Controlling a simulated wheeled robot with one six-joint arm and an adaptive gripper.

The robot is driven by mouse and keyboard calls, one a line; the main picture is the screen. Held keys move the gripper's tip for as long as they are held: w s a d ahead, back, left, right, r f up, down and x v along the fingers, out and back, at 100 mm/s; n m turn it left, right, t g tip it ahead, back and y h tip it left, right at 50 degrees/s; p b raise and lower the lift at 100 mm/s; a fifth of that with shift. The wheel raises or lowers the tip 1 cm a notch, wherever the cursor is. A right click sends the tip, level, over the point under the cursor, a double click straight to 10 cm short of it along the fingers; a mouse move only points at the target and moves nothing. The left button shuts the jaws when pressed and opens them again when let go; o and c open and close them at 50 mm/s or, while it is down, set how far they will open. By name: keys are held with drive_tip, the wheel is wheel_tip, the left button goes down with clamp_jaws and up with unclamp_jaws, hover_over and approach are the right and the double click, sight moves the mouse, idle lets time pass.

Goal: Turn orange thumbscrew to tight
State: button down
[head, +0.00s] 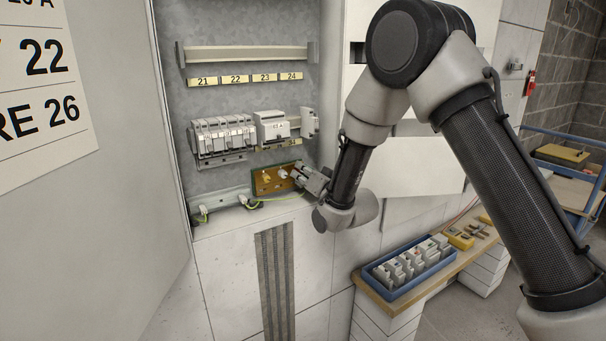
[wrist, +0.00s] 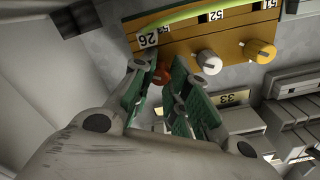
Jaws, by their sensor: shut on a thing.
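The orange thumbscrew (wrist: 160,76) shows between the green-padded fingers of my gripper (wrist: 163,82) in the wrist view. The fingers are shut on it, one on each side, and partly cover it. In the wrist view it is on the yellow-orange terminal block (wrist: 180,45), in a row with a white thumbscrew (wrist: 208,62) and a yellow one (wrist: 260,51). A tag marked 26 is beside it. In the head view my gripper (head: 299,175) reaches the right end of the brown block (head: 262,189) and hides the orange thumbscrew.
A rail of white breakers (head: 222,136) is just above the block inside the open cabinet. Green-yellow wires run below the block. The cabinet door (head: 90,200) stands at the left. A blue tray of breakers (head: 392,290) sits on a wooden bench at lower right.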

drive_tip(key=shift+f, duration=0.1)
drive_tip(key=c, duration=1.6)
unclamp_jaws()
drive_tip(key=v, duration=1.2)
